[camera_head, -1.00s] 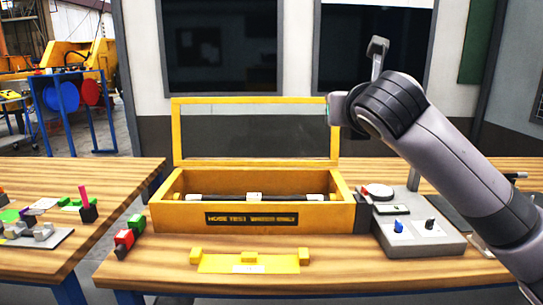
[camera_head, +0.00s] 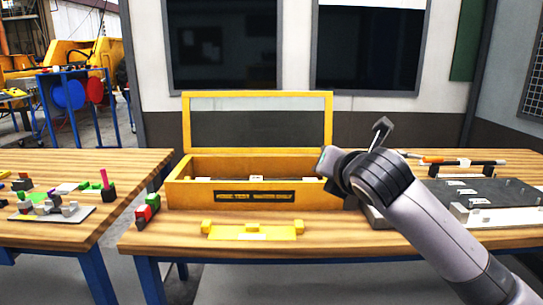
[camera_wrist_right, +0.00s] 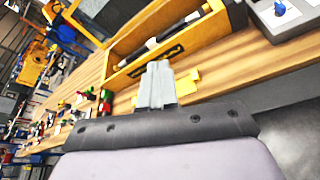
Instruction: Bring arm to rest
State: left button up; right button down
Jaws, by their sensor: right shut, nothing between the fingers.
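My right arm (camera_head: 430,220) comes in from the right in the head view, its wrist end beside the right end of the yellow box. In the right wrist view my right gripper (camera_wrist_right: 157,82) shows its two pale fingers closed together with nothing between them. In the head view the wrist hides most of the fingers. My left gripper is in neither current view.
The yellow box (camera_head: 246,199) stands on the wooden bench with its clear lid (camera_head: 258,122) raised. A yellow bracket (camera_head: 250,232) lies in front. A dark plate fixture (camera_head: 480,192) is at right. Another table (camera_head: 75,165) with small coloured parts stands at left, across a gap.

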jog(key=s+f+m+g+y, duration=0.1)
jog(key=s+f+m, duration=0.3)
jog(key=f, duration=0.5)
jog(key=s+f+m+y, duration=0.1)
jog(key=s+f+m, duration=0.1)
jog(key=f+m, duration=0.45)
jog(key=s+f+m+g, duration=0.1)
jog(key=s+f+m, duration=0.25)
jog(key=f, duration=0.75)
jog(key=s+d+f+m+h, duration=0.1)
jog(key=s+d+f+m, duration=0.3)
jog(key=s+f+m, duration=0.4)
jog(key=s+d+f+m+g+h, duration=0.1)
jog(key=s+d+f+m, duration=0.4)
jog(key=s, duration=1.1)
notch_tip(320, 180, down, 4)
jog(key=m, duration=0.2)
jog(key=shift+m, duration=0.4)
